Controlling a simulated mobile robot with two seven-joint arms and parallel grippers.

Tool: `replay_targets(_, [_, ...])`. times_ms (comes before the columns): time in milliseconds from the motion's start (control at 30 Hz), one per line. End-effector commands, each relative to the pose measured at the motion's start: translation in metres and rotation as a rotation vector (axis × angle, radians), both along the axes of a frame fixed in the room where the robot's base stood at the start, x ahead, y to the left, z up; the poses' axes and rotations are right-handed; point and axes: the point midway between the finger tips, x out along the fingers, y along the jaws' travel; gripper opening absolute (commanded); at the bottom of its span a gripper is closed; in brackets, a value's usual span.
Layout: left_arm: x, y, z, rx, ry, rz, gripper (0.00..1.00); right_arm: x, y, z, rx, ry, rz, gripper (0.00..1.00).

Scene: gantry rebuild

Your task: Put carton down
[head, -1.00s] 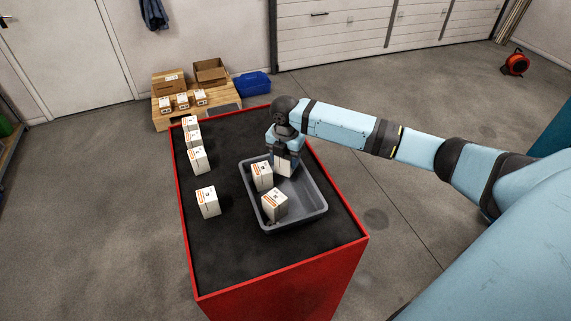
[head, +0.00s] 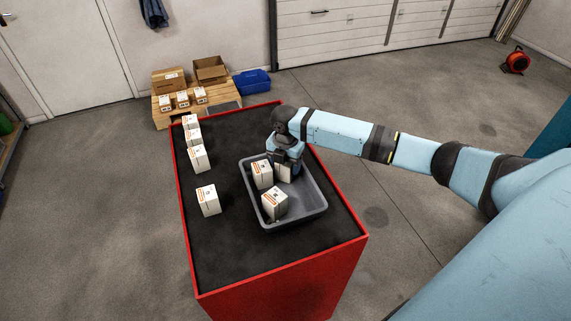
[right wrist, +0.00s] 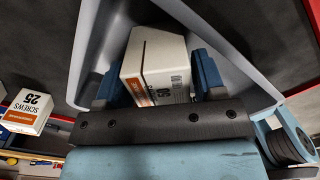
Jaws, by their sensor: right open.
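My right gripper (head: 287,160) is over the back part of the grey tray (head: 318,208). Its blue fingers are open on either side of a white and orange carton (right wrist: 152,52), with a visible gap at least on one side. That carton (head: 283,173) sits in the tray and is partly hidden by the gripper in the head view. Two more cartons stand in the tray, one at its left wall (head: 262,174) and one near the front (head: 274,204). My left gripper is not in view.
The tray stands on a red-edged bench with a black top (head: 235,250). Several cartons line the bench's left side, the nearest standing apart (head: 208,200). The front of the bench is clear. A pallet with boxes (head: 165,118) and a blue bin (head: 252,83) stand behind.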

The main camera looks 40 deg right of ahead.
Motion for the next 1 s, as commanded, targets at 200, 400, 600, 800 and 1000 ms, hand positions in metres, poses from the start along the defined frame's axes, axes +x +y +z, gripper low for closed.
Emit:
replay_targets(200, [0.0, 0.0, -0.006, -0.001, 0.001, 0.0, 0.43, 0.002, -0.001, 0.036, 0.0, -0.006, -0.001, 0.64])
replay_targets(400, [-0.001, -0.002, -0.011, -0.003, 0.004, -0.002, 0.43, 0.001, 0.0, 0.079, 0.001, -0.004, -0.001, 0.64])
replay_targets(600, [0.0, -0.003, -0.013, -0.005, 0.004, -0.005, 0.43, 0.001, 0.0, 0.11, 0.002, -0.003, 0.0, 0.64])
replay_targets(800, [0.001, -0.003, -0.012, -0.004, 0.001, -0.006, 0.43, 0.001, 0.0, 0.119, 0.001, -0.001, -0.001, 0.64])
replay_targets(1000, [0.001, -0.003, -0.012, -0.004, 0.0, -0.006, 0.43, 0.001, 0.0, 0.12, 0.001, -0.001, -0.001, 0.64])
